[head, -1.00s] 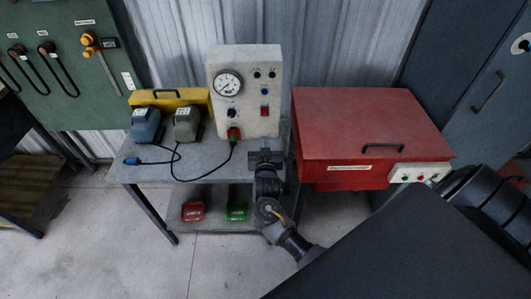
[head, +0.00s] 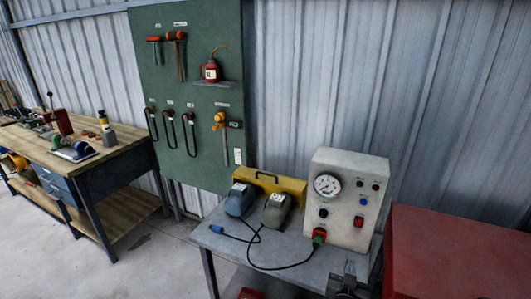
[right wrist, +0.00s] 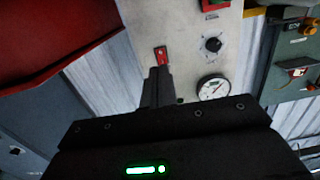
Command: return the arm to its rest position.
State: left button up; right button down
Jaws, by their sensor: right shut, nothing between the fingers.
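My right gripper (head: 348,268) shows at the bottom edge of the head view, in front of the white control box (head: 345,225) and over the front part of the grey table (head: 282,277). Most of my right arm is out of the picture. In the right wrist view the fingers (right wrist: 157,80) are together with nothing between them. They point towards the face of the control box (right wrist: 195,75), near a red switch (right wrist: 161,55). I cannot tell the gap between them. My left gripper is not in view.
A red cabinet (head: 440,255) stands right of the table. A blue unit (head: 240,199), a grey unit (head: 277,210) and a yellow case (head: 285,185) sit left of the control box, with a loose cable (head: 272,268). A green tool board (head: 185,95) and a wooden workbench (head: 75,153) are farther left.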

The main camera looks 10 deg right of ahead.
jog(key=s+a+f+n+g+y, duration=0.2)
jog(key=s+a+n+g+y, duration=0.15)
jog(key=s, duration=0.65)
jog(key=s+a+f+n+g+y, duration=0.2)
jog(key=s+g, duration=0.2)
jog(key=s, duration=0.6)
jog(key=s+a+f+n+g+y, duration=0.2)
jog(key=s+g+y, duration=0.15)
jog(key=s, duration=0.65)
notch_tip(320, 180, down, 30)
jog(key=s+g+b, duration=0.1)
jog(key=s+g, duration=0.1)
jog(key=s, duration=0.1)
jog(key=s+d+f+g, duration=0.1)
jog(key=s+d+f, duration=0.2)
jog(key=s+f, duration=1.1)
jog(key=shift+s+n+b, duration=0.45)
jog(key=shift+s, duration=0.1)
